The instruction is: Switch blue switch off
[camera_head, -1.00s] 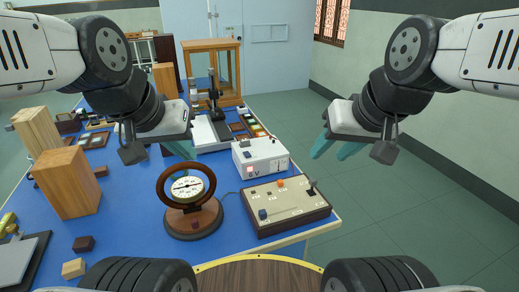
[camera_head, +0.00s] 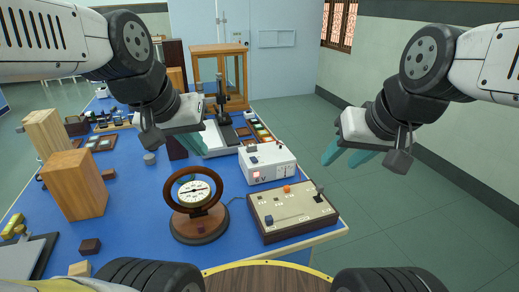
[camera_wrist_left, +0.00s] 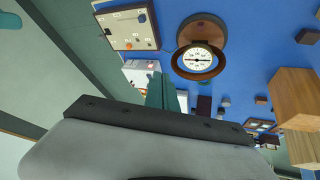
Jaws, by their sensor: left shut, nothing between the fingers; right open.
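A beige control panel box (camera_head: 290,207) with dark sides sits at the bench's near right corner. A dark blue switch (camera_head: 268,220) is at its near left, an orange part (camera_head: 287,188) at its back edge, and a dark lever (camera_head: 319,192) at its right. In the left wrist view the blue switch (camera_wrist_left: 141,18) shows at the top left. My left gripper (camera_head: 200,144) is shut and empty, in the air behind the round dial meter, apart from the panel. Its teal fingers (camera_wrist_left: 162,92) show in the wrist view. My right gripper (camera_head: 338,156) is open and empty, right of the bench.
The dial meter (camera_head: 199,210) on its round wooden base stands left of the panel. A white box (camera_head: 267,164) with a red display is behind the panel. A wooden block (camera_head: 76,185) and several small items are on the left. The floor right of the bench is clear.

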